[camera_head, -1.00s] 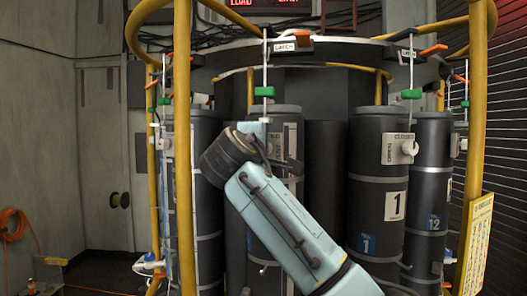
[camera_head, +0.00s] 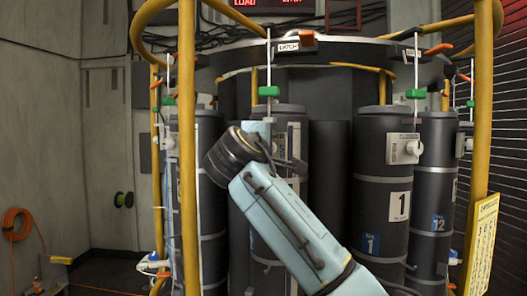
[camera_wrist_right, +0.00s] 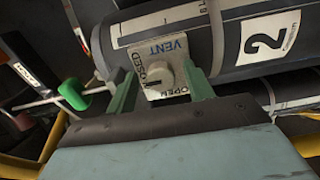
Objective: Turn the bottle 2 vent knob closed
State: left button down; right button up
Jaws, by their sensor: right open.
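The bottle 2 vent knob (camera_wrist_right: 160,82) is a pale round knob on a white plate lettered CLOSED, VENT and OPEN; its exact setting is hard to read. My right gripper (camera_wrist_right: 160,72) is open, with one green finger on each side of the knob. I cannot tell whether either finger touches it. Bottle 2 (camera_wrist_right: 232,48) is dark grey with a white label numbered 2. In the head view my right arm reaches up from the lower right to bottle 2 (camera_head: 286,109) and hides much of it and its knob. My left gripper is out of view.
Bottle 1 (camera_head: 383,165) stands to the right with its own vent knob (camera_head: 415,148). Yellow upright rails (camera_head: 187,200) flank the bottle rack. Latches with green pieces (camera_head: 269,91) hang from the upper ring. An orange hose (camera_head: 16,222) hangs at the left wall.

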jog(key=b+v, duration=0.4)
jog(key=v, duration=0.9)
jog(key=shift+s, duration=0.1)
